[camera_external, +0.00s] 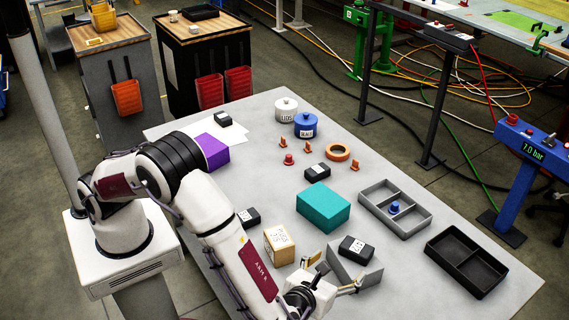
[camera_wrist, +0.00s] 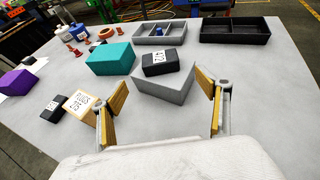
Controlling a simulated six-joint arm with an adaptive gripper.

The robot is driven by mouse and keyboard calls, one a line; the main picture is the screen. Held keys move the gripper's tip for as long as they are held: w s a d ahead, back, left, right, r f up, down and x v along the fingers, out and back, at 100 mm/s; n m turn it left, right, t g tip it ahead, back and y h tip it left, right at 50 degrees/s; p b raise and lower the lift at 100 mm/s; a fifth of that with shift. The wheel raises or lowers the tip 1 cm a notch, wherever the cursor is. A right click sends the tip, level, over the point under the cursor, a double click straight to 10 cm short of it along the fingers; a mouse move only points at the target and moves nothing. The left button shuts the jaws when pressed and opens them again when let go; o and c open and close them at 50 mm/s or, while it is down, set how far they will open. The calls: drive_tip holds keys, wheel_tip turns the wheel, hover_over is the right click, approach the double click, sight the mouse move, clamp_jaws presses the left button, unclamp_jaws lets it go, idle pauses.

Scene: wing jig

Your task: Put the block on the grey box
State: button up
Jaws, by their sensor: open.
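A black block with a white label (camera_external: 355,247) appears to rest on top of the grey box (camera_external: 352,273), near the table's front edge. In the wrist view the labelled block (camera_wrist: 167,62) lies over the far part of the grey box (camera_wrist: 165,88); the exact contact under it is hidden. My gripper (camera_external: 335,277) is open at the near side of the grey box. In the wrist view my gripper's (camera_wrist: 163,92) yellow-padded fingers stand apart, one on each side of the box, with nothing held between them. The block is beyond the fingertips.
A wooden block (camera_external: 279,245) stands left of my gripper, close to the left finger in the wrist view. A teal box (camera_external: 323,206) lies behind. A grey divided tray (camera_external: 410,222) and black tray (camera_external: 465,262) are to the right. Other small black blocks (camera_external: 317,171) lie about.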

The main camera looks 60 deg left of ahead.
idle(0.5)
drive_tip(key=w+a+r+m+h, duration=0.1)
drive_tip(key=w+r+m+h, duration=0.5)
drive_tip(key=w+r+m, duration=0.5)
drive_tip(key=a+r+m+h, duration=0.4)
drive_tip(key=a+r+m, duration=0.55)
drive_tip(key=r, duration=0.45)
drive_tip(key=s+a+f+m+g+y, duration=0.2)
drive_tip(key=s+a+f+m+g, duration=0.1)
drive_tip(key=s+a+m, duration=0.7)
drive_tip(key=s+a+f+m+g+y, duration=0.3)
drive_tip(key=s+a+m, duration=0.7)
drive_tip(key=s+a, duration=0.9)
drive_tip(key=shift+a+g, duration=0.4)
drive_tip(key=shift+a, duration=0.65)
